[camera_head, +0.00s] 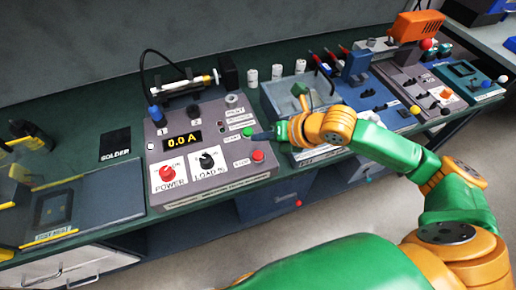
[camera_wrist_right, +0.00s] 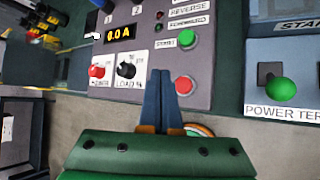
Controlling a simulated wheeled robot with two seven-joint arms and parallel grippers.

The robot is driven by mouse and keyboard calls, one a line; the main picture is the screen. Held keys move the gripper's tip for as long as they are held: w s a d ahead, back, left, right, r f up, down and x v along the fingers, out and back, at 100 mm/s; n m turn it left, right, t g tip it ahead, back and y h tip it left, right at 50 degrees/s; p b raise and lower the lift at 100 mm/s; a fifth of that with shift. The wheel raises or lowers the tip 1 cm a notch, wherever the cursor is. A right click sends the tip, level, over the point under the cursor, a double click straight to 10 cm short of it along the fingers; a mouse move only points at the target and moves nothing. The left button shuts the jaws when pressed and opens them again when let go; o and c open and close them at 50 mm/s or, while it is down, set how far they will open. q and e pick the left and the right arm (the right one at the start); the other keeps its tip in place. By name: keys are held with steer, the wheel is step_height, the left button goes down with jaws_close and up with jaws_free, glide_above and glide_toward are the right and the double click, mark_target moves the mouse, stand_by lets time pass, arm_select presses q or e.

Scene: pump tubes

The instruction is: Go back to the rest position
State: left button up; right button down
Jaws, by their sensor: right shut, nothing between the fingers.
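My right gripper (camera_head: 262,136) reaches in from the right over the front of the bench. Its blue fingers are together and hold nothing. Its fingertips are beside the green button (camera_head: 248,132) on the grey control panel (camera_head: 222,172); I cannot tell from the head view whether they touch it. In the right wrist view the shut fingers (camera_wrist_right: 160,95) point toward the panel, below the green button (camera_wrist_right: 187,39) and left of the red button (camera_wrist_right: 185,86), apart from the green one. My left gripper is not in view.
The panel has a red power knob (camera_head: 166,173), a black load knob (camera_head: 207,160) and a display (camera_head: 182,140) reading 0.0 A. A pump tube (camera_head: 187,84) lies behind it. A grey tray (camera_head: 290,92) and several stations crowd the right. Open floor lies in front.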

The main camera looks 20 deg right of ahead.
steer(key=shift+f, duration=0.1)
stand_by(0.5)
steer(key=s+a+f+m+h, duration=0.15)
steer(key=s+f+m, duration=0.25)
steer(key=m, duration=0.4)
steer(key=s+a+f+m, duration=0.2)
steer(key=s+f+m, duration=0.15)
steer(key=m, duration=0.45)
steer(key=s+d+f+m+g+h, duration=0.45)
steer(key=s+d+m, duration=0.25)
steer(key=s+m, duration=0.65)
step_height(320, 180, down, 16)
steer(key=m, duration=0.3)
steer(key=s+d+f+g, duration=0.1)
steer(key=s+d+f, duration=0.1)
steer(key=s+f, duration=0.9)
steer(key=shift+s+d+f+g, duration=0.3)
steer(key=shift+s+f+g, duration=0.05)
steer(key=shift+s+f, duration=0.1)
